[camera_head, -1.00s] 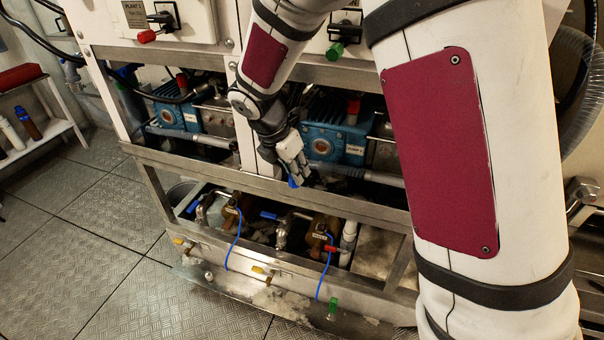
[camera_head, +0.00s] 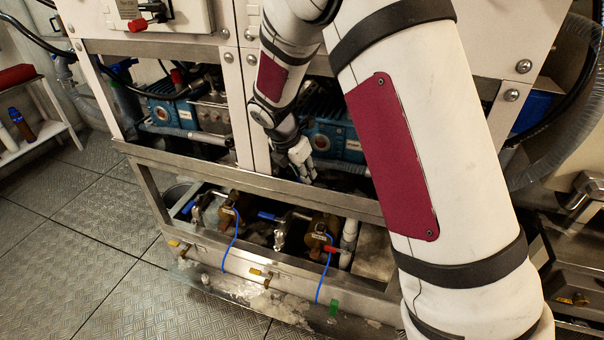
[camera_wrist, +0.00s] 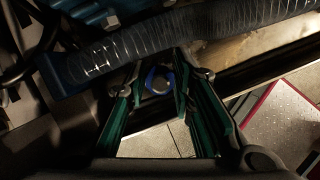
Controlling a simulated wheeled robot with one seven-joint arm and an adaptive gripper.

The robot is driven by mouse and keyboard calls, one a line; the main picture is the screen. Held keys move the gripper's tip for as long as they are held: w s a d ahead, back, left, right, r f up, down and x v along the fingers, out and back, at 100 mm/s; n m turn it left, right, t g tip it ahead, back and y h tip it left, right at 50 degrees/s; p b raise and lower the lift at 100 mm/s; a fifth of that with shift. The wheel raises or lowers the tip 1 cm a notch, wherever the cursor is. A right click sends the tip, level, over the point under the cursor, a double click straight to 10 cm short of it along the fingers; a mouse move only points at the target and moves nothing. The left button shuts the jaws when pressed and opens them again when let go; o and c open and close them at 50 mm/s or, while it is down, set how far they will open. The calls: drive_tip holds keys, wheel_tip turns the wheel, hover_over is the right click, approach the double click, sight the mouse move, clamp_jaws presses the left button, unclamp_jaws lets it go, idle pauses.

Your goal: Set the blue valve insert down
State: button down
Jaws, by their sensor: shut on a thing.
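My gripper (camera_head: 303,164) is at the frame rail in front of the upper bay, near the blue pump on the right (camera_head: 335,135). In the wrist view its green-sided fingers (camera_wrist: 159,88) are closed around the blue valve insert (camera_wrist: 152,76), which shows as a small blue ring between the fingertips. In the head view the insert is hardly visible at the fingertips. In the wrist view, a grey ribbed hose (camera_wrist: 170,35) runs just beyond the fingertips, and a pale metal ledge (camera_wrist: 245,50) lies to the right.
A steel rail (camera_head: 250,180) runs below my gripper. Under it, an open lower tray (camera_head: 215,245) holds brass valve bodies (camera_head: 318,232) with blue cords. A side shelf (camera_head: 40,138) stands at left. The floor (camera_head: 85,215) at left is clear.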

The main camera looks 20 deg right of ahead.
drive_tip(key=c, duration=1.4)
unclamp_jaws()
drive_tip(key=shift+o, duration=0.2)
drive_tip(key=p+v, duration=0.3)
drive_tip(key=v, duration=0.9)
drive_tip(key=shift+s+a, duration=0.15)
